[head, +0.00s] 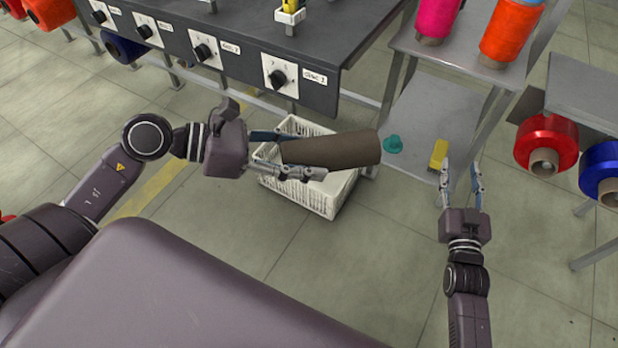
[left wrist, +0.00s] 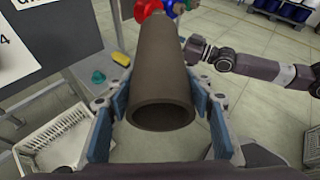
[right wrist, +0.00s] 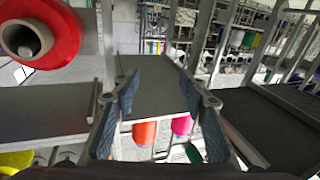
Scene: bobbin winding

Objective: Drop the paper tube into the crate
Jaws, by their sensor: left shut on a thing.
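The paper tube (head: 335,149) is a brown, hollow cylinder. My left gripper (head: 290,155) is shut on it and holds it above the white crate in the head view. In the left wrist view the tube (left wrist: 163,75) lies between the blue finger pads, its open end facing the camera. The white slatted crate (head: 325,203) stands on the floor below, partly hidden by the tube and gripper. Its rim also shows in the left wrist view (left wrist: 60,140), to the left of the tube. My right gripper (head: 460,180) is open and empty, right of the tube.
A dark machine panel with knobs (head: 278,78) stands behind the crate. A grey shelf (head: 415,110) holds a teal object (head: 393,144) and a yellow object (head: 438,154) low down, with pink and orange spools on top. Red (head: 546,142) and blue spools hang at right. The front floor is clear.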

